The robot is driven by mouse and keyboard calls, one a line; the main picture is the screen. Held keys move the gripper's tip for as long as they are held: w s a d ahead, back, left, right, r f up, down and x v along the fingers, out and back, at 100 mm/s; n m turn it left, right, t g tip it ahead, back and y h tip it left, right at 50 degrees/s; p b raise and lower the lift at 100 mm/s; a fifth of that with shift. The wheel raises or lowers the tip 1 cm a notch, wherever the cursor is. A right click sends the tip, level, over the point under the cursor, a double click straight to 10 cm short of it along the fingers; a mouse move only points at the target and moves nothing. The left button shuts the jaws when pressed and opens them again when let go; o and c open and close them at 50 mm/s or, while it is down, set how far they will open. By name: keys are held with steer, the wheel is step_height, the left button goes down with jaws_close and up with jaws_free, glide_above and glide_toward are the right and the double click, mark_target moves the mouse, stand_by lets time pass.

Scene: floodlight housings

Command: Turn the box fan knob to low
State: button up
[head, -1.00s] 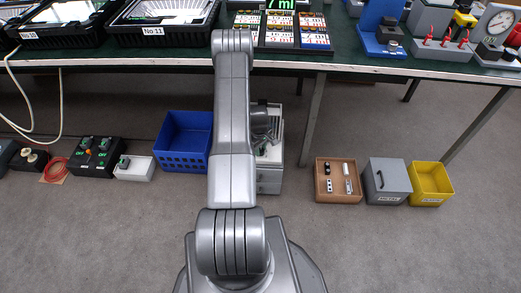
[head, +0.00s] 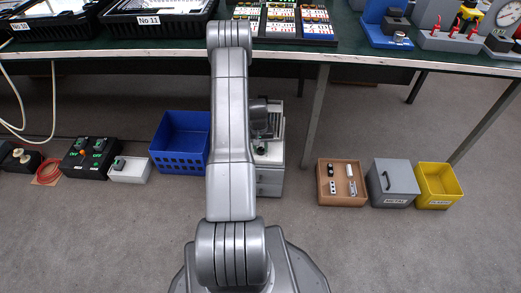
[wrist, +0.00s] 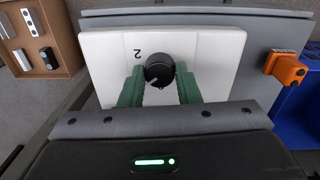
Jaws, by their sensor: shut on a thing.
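A round black knob (wrist: 160,70) with a pale pointer line sits on a white panel (wrist: 215,55) in the wrist view. The line slants toward the lower left. An upside-down "2" is printed to the left of the knob; other marks are not visible. My gripper (wrist: 160,78) has its green fingers on both sides of the knob, shut on it. In the head view the grey-and-white unit (head: 270,180) stands on the floor, partly hidden behind my arm. My gripper (head: 264,118) is small there, and the knob cannot be made out.
A blue crate (head: 180,158) stands left of the unit. A brown tray (head: 341,199), a grey box (head: 392,180) and a yellow bin (head: 437,198) stand to the right. A table (head: 300,57) runs overhead. An orange block (wrist: 285,68) sits right of the panel.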

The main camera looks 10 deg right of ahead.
mark_target(259, 149)
steer(key=shift+m, duration=0.6)
steer(key=o, duration=1)
steer(key=shift+c, duration=0.2)
steer(key=shift+r, duration=0.1)
step_height(259, 149, up, 14)
steer(key=p, duration=0.3)
steer(key=shift+w+a+f, duration=0.15)
steer(key=shift+a+f, duration=0.05)
steer(key=shift+a, duration=0.1)
steer(key=shift+f, duration=0.1)
steer(key=f+b, duration=0.1)
steer(key=f, duration=0.3)
steer(key=f+b, duration=0.1)
steer(key=f, duration=0.4)
steer(key=f+b, duration=0.1)
steer(key=f, duration=0.3)
steer(key=shift+d+f+b, duration=0.3)
steer(key=shift+d+f, duration=0.05)
steer(key=shift+f, duration=0.05)
steer(key=shift+r, duration=0.1)
